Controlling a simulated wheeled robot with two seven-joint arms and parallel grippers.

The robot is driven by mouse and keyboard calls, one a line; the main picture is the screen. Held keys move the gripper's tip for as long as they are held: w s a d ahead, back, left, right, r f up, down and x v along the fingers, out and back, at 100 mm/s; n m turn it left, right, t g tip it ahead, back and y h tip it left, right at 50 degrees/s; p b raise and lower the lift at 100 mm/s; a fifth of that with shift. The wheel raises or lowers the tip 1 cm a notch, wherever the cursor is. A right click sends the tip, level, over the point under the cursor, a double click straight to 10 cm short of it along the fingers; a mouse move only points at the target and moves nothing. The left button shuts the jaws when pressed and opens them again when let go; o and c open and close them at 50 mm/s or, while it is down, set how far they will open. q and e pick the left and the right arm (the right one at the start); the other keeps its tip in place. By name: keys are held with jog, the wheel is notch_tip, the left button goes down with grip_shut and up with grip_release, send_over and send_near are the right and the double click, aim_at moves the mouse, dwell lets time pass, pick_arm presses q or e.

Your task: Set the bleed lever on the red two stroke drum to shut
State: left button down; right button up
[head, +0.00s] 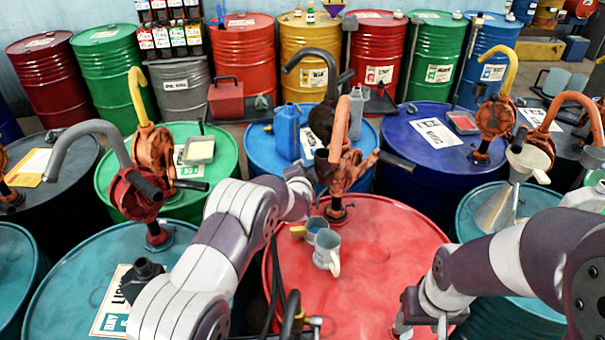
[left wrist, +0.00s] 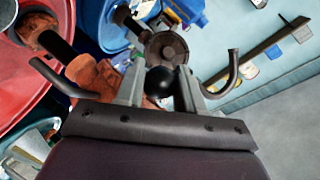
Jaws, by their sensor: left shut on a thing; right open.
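The red drum (head: 385,245) stands front centre in the head view, and its lid edge shows at the left of the left wrist view (left wrist: 25,85). An orange-brown hand pump (head: 345,172) with a curved spout rises from the drum's far side. My left gripper (head: 303,182) is at the left side of this pump. In the left wrist view its fingers are shut on a black ball knob (left wrist: 160,82), seemingly the bleed lever's. The lever's arm and setting are hidden. My right gripper (head: 418,318) is open, low over the drum's front right, partly cut off by the frame.
A teal drum (head: 60,270) with a pump is at left, and a blue drum (head: 425,175) lies behind. The red lid's middle right is clear.

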pick_arm(q)
jog(key=shift+w+r, duration=0.15)
jog(key=shift+r, duration=0.3)
jog(key=c, duration=1)
grip_release()
jog(key=shift+a+f, duration=0.1)
jog(key=shift+f, duration=0.2)
jog(key=b+v, duration=0.3)
jog(key=v, duration=1)
jog(key=shift+b, duration=0.3)
